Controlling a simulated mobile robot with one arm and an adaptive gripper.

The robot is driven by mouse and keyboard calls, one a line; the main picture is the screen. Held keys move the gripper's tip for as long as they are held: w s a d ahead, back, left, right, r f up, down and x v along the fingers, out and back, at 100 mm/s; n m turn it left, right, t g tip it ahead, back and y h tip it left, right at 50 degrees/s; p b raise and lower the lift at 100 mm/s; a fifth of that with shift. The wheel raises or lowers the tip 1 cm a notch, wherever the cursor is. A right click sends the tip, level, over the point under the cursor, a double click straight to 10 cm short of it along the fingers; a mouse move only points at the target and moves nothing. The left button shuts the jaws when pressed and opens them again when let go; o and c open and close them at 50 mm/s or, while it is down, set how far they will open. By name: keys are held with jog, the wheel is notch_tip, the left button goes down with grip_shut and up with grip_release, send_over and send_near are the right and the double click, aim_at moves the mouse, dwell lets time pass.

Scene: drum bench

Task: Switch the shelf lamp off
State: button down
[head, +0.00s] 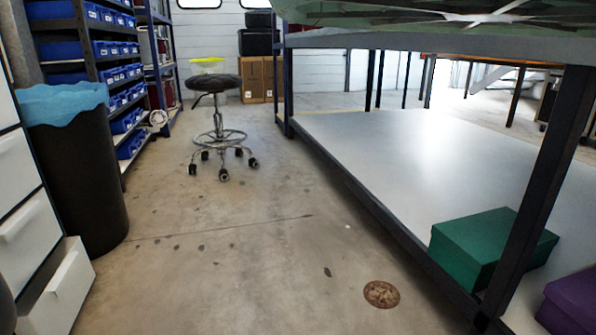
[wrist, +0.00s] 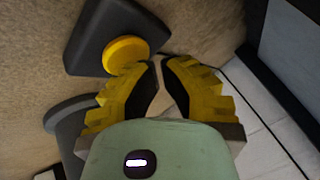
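I cannot make out a shelf lamp or its switch in either view. A small white round object (head: 158,118) sits low by the shelving in the head view; I cannot tell what it is. My gripper (wrist: 160,62) shows in the wrist view with yellow fingers and dark pads. Its fingertips are nearly together, with only a thin gap and nothing held between them. It faces down over a tan floor. My gripper is not in the head view.
Shelving with blue bins (head: 118,72), a dark bin with a blue liner (head: 75,165) and white drawers (head: 25,235) stand left. A stool (head: 216,95) is ahead. The bench's lower shelf (head: 420,150) bears a green box (head: 490,245) and a purple box (head: 572,300). Floor between is mostly clear.

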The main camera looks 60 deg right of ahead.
jog(key=shift+f+b, duration=0.3)
jog(key=shift+f, duration=0.05)
jog(key=shift+r, duration=0.1)
jog(key=shift+w+r+p, duration=0.1)
jog(key=shift+r+p, duration=0.85)
jog(key=shift+p, duration=0.05)
notch_tip(320, 180, up, 5)
jog(key=p, duration=0.4)
jog(key=shift+f+p, duration=0.15)
jog(key=shift+p, duration=0.2)
jog(key=shift+r+p, duration=0.65)
